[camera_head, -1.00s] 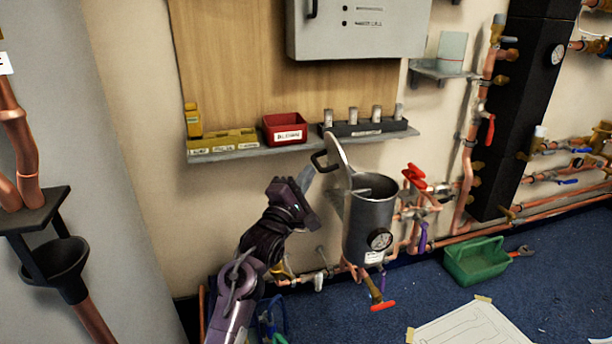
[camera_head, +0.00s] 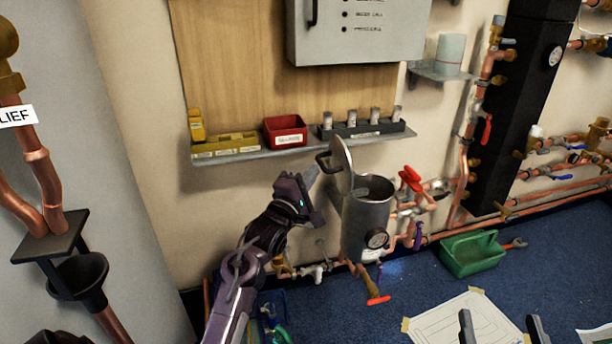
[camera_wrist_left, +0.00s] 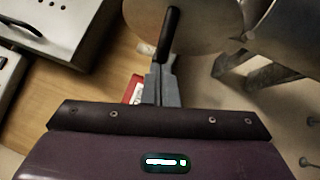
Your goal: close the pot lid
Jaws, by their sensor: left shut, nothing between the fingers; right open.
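The grey metal pot (camera_head: 366,228) stands against the wall with its mouth open. Its round lid (camera_head: 342,168) stands tilted up at the left of the rim, with a black handle (camera_head: 323,162) on its left face. My left gripper (camera_head: 313,175) is shut and empty, just below and left of the handle. In the left wrist view, the closed fingers (camera_wrist_left: 158,84) point at the black handle (camera_wrist_left: 169,32) on the lid (camera_wrist_left: 205,22); whether they touch it I cannot tell. My right gripper (camera_head: 502,326) is open and empty, low at the right, far from the pot.
A shelf (camera_head: 240,156) with a red bin (camera_head: 285,131) and a dark rack (camera_head: 362,128) runs behind the lid. Copper pipes and a red valve handle (camera_head: 411,179) are close right of the pot. A green crate (camera_head: 472,255) and paper sheet (camera_head: 465,322) lie on the blue floor.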

